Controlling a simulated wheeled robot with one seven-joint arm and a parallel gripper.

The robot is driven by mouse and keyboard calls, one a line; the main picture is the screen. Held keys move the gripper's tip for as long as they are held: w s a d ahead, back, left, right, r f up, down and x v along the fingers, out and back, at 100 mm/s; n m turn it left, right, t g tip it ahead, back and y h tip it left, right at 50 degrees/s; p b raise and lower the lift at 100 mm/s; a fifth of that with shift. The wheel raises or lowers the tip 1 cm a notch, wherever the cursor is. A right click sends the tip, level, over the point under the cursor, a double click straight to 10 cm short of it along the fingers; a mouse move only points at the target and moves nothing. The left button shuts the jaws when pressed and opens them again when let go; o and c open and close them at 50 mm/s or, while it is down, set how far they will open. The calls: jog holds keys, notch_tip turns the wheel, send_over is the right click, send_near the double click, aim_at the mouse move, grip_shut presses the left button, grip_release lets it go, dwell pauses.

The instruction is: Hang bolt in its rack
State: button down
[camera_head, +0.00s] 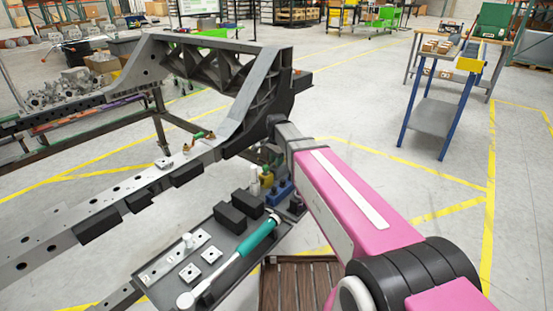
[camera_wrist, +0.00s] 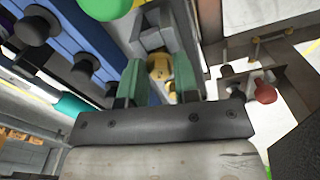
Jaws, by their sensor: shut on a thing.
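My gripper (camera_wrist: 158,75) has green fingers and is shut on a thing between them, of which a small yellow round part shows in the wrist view. I take it for the bolt (camera_wrist: 160,67); most of it is hidden. A blue rack (camera_wrist: 62,50) with several dark round-headed pieces is left of the fingers in the wrist view. In the head view, a blue piece (camera_head: 282,189) stands at the far end of the dark tray, just below the end of my arm. My fingers are mostly hidden there.
The grey chassis frame (camera_head: 245,103) rises close behind my gripper. A red knob (camera_wrist: 265,92) is right of the fingers. Open floor lies to the right.

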jog(key=shift+f, duration=0.35)
jog(key=c, duration=0.8)
grip_release()
jog(key=shift+r, duration=0.1)
jog(key=shift+r, duration=4.4)
